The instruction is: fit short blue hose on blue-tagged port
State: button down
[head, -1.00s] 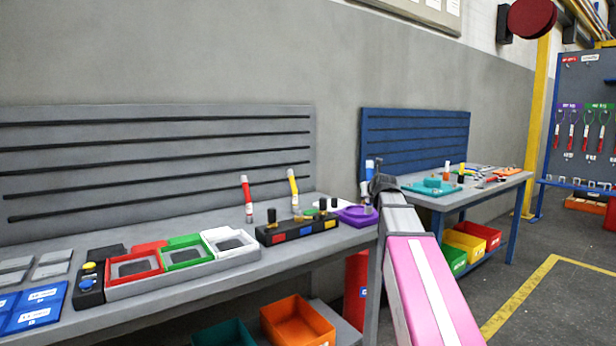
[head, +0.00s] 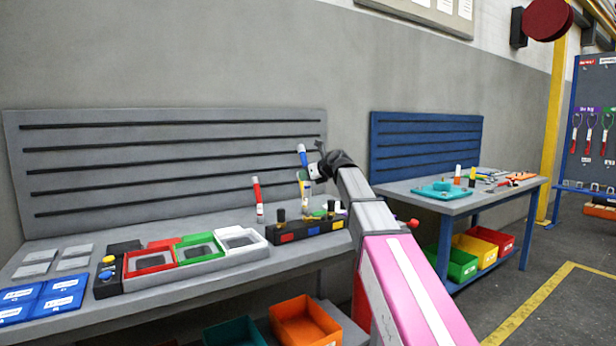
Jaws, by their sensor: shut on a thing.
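The blue tag (head: 313,231) is the middle one. The hose is above the block and apart from it. A yellow-topped hose (head: 305,178) stands behind the block, partly hidden by the gripper and held hose.
A red-topped hose (head: 257,190) stands left of the block. A tray with red, green and white frames (head: 200,272) lies farther left. My arm hides the bench's right end. A blue bench (head: 400,188) stands at right, with a gap between the benches.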

aim_at(310, 194)
jog(key=shift+f, duration=2.35)
jog(key=shift+f, duration=1.55)
dwell(0.4)
jog(key=c, duration=0.8)
grip_release()
jog(key=shift+s+d, duration=0.15)
